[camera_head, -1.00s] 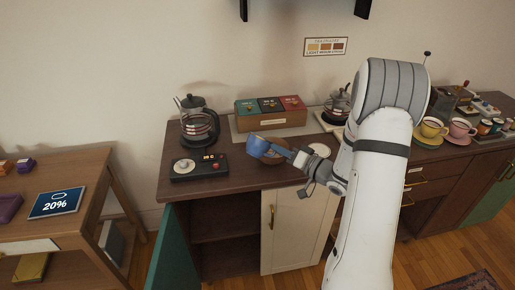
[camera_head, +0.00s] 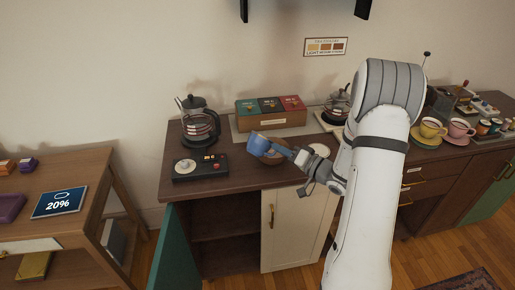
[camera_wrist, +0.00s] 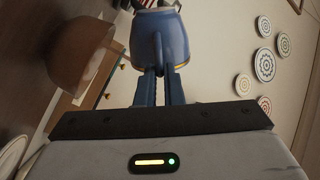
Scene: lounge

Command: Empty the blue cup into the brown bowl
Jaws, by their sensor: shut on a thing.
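The blue cup (camera_head: 257,144) is held tilted to the left above the counter in the head view. My gripper (camera_head: 280,150) is shut on it from the right; the jaws also show below the cup (camera_wrist: 160,45) in the wrist view. The brown bowl (camera_head: 272,158) stands on the counter just below and behind the cup, partly hidden by the cup and gripper. The bowl (camera_wrist: 82,55) also shows at the left of the wrist view, apart from the cup. The inside of the cup is hidden.
A black scale-like device (camera_head: 200,167) lies left of the bowl. A glass kettle (camera_head: 199,122) stands behind it. A box of colored packets (camera_head: 270,112) is at the back. A white saucer (camera_head: 319,150) lies to the right.

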